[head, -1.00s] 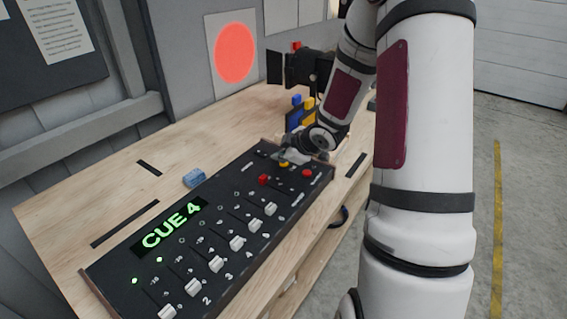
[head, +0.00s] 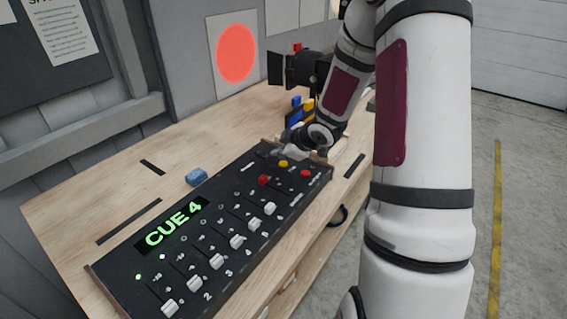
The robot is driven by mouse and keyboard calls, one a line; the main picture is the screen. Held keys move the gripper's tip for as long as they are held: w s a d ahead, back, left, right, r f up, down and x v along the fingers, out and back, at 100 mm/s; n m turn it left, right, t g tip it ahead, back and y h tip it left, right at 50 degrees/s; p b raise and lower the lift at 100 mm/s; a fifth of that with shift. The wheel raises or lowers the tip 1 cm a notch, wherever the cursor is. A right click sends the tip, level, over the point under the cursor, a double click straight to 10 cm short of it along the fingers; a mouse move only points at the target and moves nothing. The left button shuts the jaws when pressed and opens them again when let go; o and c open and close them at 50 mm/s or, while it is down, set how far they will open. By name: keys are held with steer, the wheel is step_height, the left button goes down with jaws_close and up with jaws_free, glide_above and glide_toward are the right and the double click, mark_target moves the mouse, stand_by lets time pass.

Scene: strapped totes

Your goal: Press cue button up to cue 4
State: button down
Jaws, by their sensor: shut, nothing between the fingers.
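The black control console (head: 225,262) lies on the wooden bench. Its green display (head: 173,225) reads "CUE 4". At its far end are a yellow button (head: 283,163), a red button (head: 264,180) and another red button (head: 305,173). I cannot read which one is the cue button. My gripper (head: 284,153) is shut and empty at the console's far end, just beyond the yellow button and apart from it. Its fingertips are small and partly unclear.
Several white sliders (head: 236,241) line the console. A blue object (head: 196,177) sits on the bench behind it. The bench's left part (head: 70,205) is mostly clear.

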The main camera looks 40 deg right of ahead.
mark_target(282, 164)
steer(key=shift+s+r+p, duration=0.1)
steer(key=shift+r+p, duration=1.1)
steer(key=shift+r, duration=0.05)
steer(key=shift+r+p, duration=1.25)
steer(key=s+a+r+m+g+h, duration=0.1)
steer(key=s+a+r+m+h, duration=0.25)
steer(key=r, duration=0.55)
steer(key=s+a+r+m+g, duration=0.15)
steer(key=s+a+r, duration=0.25)
steer(key=s+r, duration=0.4)
steer(key=s+a+r+m+y, duration=0.1)
steer(key=s+a+r+m, duration=0.1)
steer(key=s+a, duration=0.4)
steer(key=s+a+r+m+g+y, duration=0.1)
steer(key=s+a, duration=0.6)
steer(key=s, duration=0.8)
step_height(282, 164, up, 2)
steer(key=shift+s+a+r+m+y, duration=0.1)
steer(key=shift+s+a+m+y, duration=0.2)
steer(key=shift+m+y, duration=0.35)
stand_by(0.9)
